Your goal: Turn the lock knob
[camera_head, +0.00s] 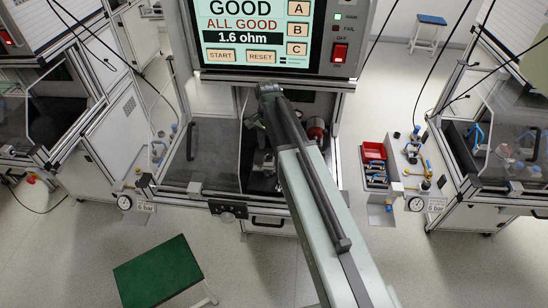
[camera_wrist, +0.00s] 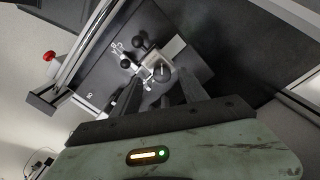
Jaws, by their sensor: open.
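In the wrist view my gripper (camera_wrist: 162,82) is open, with its two dark fingers pointing into the test cell. A round grey part with a line across its face (camera_wrist: 161,73) shows between and just beyond the fingertips. A black ball knob (camera_wrist: 140,43) and a smaller dark knob (camera_wrist: 125,62) beside white letters stand up and left of it. I cannot tell for sure which of these is the lock knob, nor whether a finger touches anything. In the head view my arm reaches to the middle test cell (camera_head: 215,155) and hides much of its inside; my gripper is not clear there.
A screen (camera_head: 255,30) above the cell reads "GOOD", "ALL GOOD" and "1.6 ohm". A red switch (camera_head: 340,52) is beside it. A red bin (camera_head: 374,151) stands right of the cell. A green-topped stool (camera_head: 158,270) is front left. A red button (camera_wrist: 49,56) is at the wrist view's left.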

